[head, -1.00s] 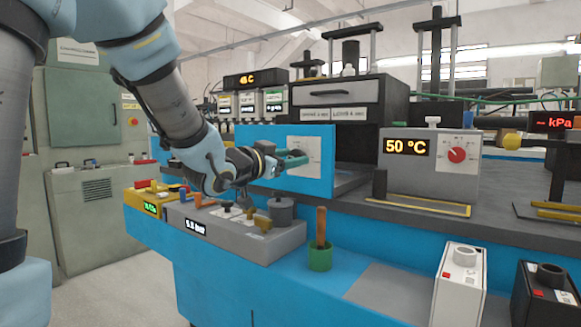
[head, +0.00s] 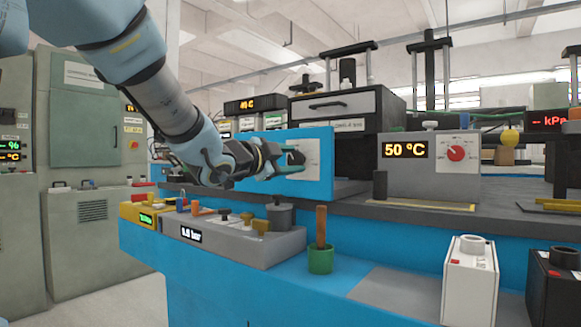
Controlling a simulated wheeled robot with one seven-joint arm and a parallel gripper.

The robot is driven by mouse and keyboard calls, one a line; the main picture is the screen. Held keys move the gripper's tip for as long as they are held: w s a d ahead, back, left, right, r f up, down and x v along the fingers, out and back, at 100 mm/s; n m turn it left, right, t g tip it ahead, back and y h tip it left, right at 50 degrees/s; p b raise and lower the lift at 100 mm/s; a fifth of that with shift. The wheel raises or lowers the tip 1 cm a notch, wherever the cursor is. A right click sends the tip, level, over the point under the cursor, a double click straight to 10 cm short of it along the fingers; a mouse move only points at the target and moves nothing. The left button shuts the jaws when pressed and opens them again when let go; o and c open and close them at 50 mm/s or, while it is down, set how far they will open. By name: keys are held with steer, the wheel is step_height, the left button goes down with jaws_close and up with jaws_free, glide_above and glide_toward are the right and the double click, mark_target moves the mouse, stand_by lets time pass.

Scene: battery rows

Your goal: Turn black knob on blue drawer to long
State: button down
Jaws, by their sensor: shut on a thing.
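The blue drawer (head: 324,172) stands out from the bench left of centre, with a pale dial plate (head: 312,153) on its face. My gripper (head: 292,163) reaches in from the left, its teal fingers at that plate. The black knob (head: 296,157) shows as a dark shape between the fingers, which are shut on it. The knob is mostly covered, and the dial marks are too small to read, so I cannot tell its setting.
Below the gripper is a grey box (head: 235,243) with several small knobs. A green cup (head: 320,258) holding a brown stick stands to its right. A grey 50 °C unit (head: 428,167) with a red knob stands right of the drawer.

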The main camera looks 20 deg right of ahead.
stand_by(0.4)
steer(key=shift+c, duration=1.3)
jaws_free()
steer(key=p+v, duration=0.1)
steer(key=v, duration=1)
steer(key=shift+p, duration=0.3)
steer(key=shift+w, duration=0.1)
